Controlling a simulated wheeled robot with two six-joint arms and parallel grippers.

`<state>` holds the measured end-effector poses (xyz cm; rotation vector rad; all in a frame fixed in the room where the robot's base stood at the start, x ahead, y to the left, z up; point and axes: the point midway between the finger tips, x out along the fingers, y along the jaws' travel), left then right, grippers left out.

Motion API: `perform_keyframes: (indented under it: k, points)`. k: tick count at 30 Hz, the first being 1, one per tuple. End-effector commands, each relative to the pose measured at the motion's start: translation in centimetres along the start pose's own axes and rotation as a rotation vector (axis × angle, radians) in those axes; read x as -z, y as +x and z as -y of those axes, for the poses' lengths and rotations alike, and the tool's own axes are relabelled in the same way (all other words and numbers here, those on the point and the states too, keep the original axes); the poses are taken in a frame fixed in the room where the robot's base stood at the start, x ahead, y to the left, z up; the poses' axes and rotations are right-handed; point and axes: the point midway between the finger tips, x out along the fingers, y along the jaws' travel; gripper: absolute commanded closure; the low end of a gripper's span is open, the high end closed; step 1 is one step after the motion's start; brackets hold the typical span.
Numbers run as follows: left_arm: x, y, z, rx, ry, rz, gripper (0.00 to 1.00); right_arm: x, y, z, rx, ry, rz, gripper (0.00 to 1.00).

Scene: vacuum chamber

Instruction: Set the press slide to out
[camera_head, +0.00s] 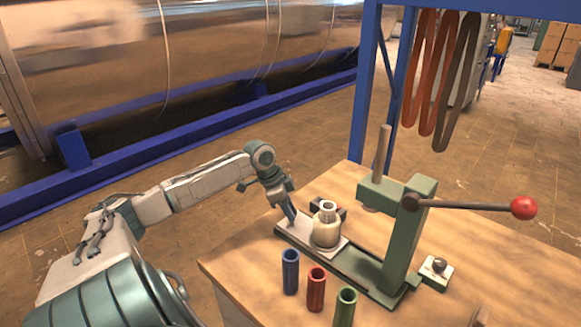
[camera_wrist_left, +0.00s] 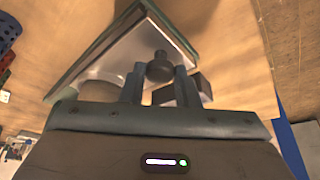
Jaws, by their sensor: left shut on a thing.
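The green press (camera_head: 403,235) stands on a wooden table. Its pale slide plate (camera_head: 297,231) lies on the left part of the green base rail, clear of the ram, and carries a cream cylindrical holder (camera_head: 327,232). My left gripper (camera_head: 291,215) reaches down to the plate's left end. In the left wrist view, a dark round knob (camera_wrist_left: 159,68) stands on the slide plate (camera_wrist_left: 150,42) between the fingers of my left gripper (camera_wrist_left: 159,84), which is shut on it. The holder is partly hidden there. My right gripper is not in view.
Blue (camera_head: 290,272), red (camera_head: 316,289) and green (camera_head: 345,307) tubes stand along the front of the base. The press lever ends in a red ball (camera_head: 524,208) at right. A small block with a metal knob (camera_head: 436,272) sits right of the base. A blue post (camera_head: 364,90) rises behind.

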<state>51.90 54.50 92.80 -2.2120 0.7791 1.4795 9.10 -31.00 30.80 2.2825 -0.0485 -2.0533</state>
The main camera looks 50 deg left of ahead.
Motion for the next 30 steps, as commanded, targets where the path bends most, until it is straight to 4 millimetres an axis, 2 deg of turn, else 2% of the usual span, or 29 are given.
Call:
perform_keyframes:
  k: [1,4,17,30]
  points:
    - [0.0,-0.2,0.3,0.010,0.000,0.003,0.70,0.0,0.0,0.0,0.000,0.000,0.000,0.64]
    - [0.0,-0.2,0.3,0.009,0.000,0.003,0.50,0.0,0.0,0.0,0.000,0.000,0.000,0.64]
    - [-0.1,-0.7,0.2,0.006,0.001,0.003,0.50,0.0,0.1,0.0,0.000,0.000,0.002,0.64]
    - [-0.2,-5.5,0.2,0.007,0.001,0.007,0.50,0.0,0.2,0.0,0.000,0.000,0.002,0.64]
